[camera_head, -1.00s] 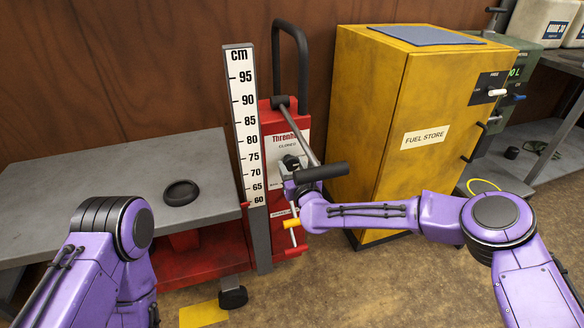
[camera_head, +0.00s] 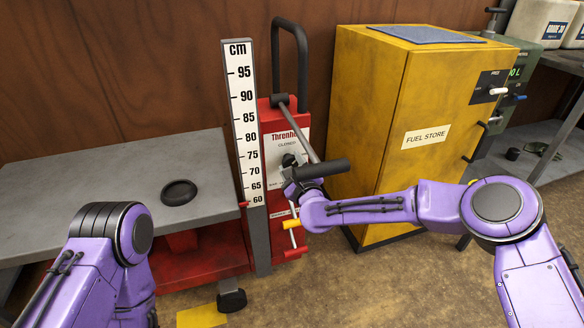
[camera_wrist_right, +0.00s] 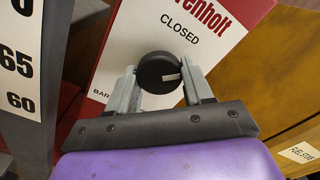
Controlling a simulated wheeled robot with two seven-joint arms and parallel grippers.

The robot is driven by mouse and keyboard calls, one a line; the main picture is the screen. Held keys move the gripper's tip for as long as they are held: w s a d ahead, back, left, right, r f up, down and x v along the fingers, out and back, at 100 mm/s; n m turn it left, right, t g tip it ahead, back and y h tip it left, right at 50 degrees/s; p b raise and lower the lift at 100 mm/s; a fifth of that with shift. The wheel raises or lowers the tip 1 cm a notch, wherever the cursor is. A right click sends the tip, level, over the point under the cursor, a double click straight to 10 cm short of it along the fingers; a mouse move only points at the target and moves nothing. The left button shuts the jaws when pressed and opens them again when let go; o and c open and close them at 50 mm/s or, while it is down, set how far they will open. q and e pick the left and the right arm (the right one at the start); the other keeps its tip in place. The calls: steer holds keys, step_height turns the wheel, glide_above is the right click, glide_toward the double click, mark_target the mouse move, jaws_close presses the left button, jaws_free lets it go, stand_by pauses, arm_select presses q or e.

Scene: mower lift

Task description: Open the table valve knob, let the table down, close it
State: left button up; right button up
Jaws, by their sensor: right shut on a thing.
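The black round valve knob (camera_wrist_right: 165,66) sits on the white panel under the word CLOSED. Its white mark points to the right and slightly down in the wrist view. The knob also shows in the head view (camera_head: 289,160). My right gripper (camera_head: 291,171) is shut on it, a finger on either side. The grey lift table (camera_head: 110,175) stands at the left, and the red pointer (camera_head: 244,204) beside the height scale (camera_head: 246,125) is near the 60 mark. My left gripper is out of view; only its purple arm shows.
A dark bar with a black grip (camera_head: 320,169) slants across the red unit (camera_head: 290,120), close above my right gripper. A yellow fuel cabinet (camera_head: 375,120) stands to the right. A black ring-shaped dish (camera_head: 179,192) lies on the table.

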steer(key=n, duration=0.4)
steer(key=shift+n, duration=0.3)
steer(key=n+p, duration=0.1)
steer(key=n, duration=0.3)
steer(key=shift+r+n, duration=0.1)
steer(key=shift+n, duration=0.2)
steer(key=o, duration=1)
steer(key=shift+o, duration=0.2)
steer(key=p+v, duration=0.1)
steer(key=v, duration=0.9)
steer(key=shift+s, duration=0.3)
steer(key=shift+d+n, duration=0.1)
steer(key=shift+n, duration=0.3)
